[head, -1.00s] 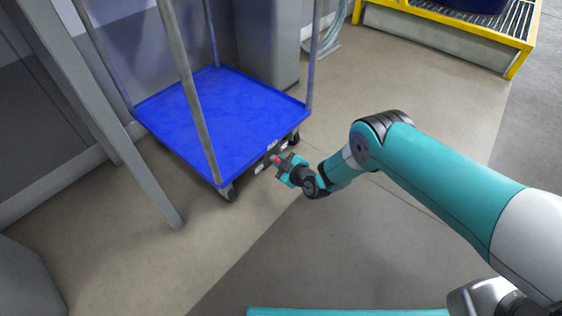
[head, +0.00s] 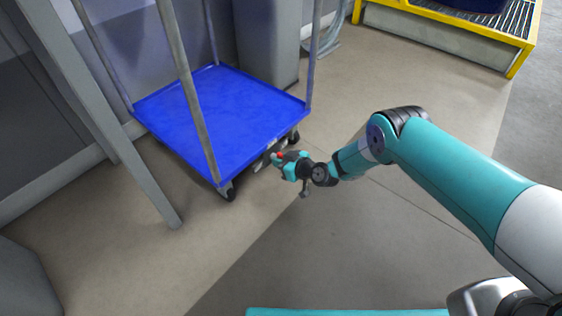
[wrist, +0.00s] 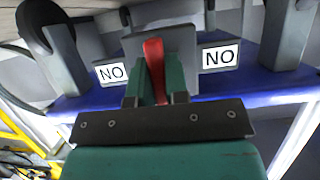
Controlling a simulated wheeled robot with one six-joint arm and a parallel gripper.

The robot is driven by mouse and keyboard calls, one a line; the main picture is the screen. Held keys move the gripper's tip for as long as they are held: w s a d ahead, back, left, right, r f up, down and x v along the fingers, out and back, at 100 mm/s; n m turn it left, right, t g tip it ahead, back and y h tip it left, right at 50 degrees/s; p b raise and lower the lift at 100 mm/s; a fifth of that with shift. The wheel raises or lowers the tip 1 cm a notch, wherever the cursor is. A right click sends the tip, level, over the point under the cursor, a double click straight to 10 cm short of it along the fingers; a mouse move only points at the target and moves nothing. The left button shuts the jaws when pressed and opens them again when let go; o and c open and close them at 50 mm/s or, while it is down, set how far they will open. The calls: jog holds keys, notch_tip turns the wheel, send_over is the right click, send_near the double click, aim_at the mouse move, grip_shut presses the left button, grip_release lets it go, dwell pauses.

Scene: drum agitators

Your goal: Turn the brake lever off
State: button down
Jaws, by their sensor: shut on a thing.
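My gripper (head: 283,161) is at that edge. In the wrist view its teal fingers (wrist: 157,85) are shut on the lever, one on each side, hiding its lower part.
A caster (wrist: 45,28) and grey brackets flank the lever. A grey slanted post (head: 130,140) stands left of the cart, and a yellow-framed grating (head: 450,22) is at the back right. The floor in front of the cart is clear.

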jog(key=shift+s+f, duration=0.15)
jog(key=c, duration=1.1)
grip_release()
jog(key=shift+d+r, duration=0.2)
jog(key=shift+r, duration=0.05)
jog(key=shift+p+v, duration=5.5)
jog(key=shift+v, duration=2.95)
jog(key=shift+r, duration=0.1)
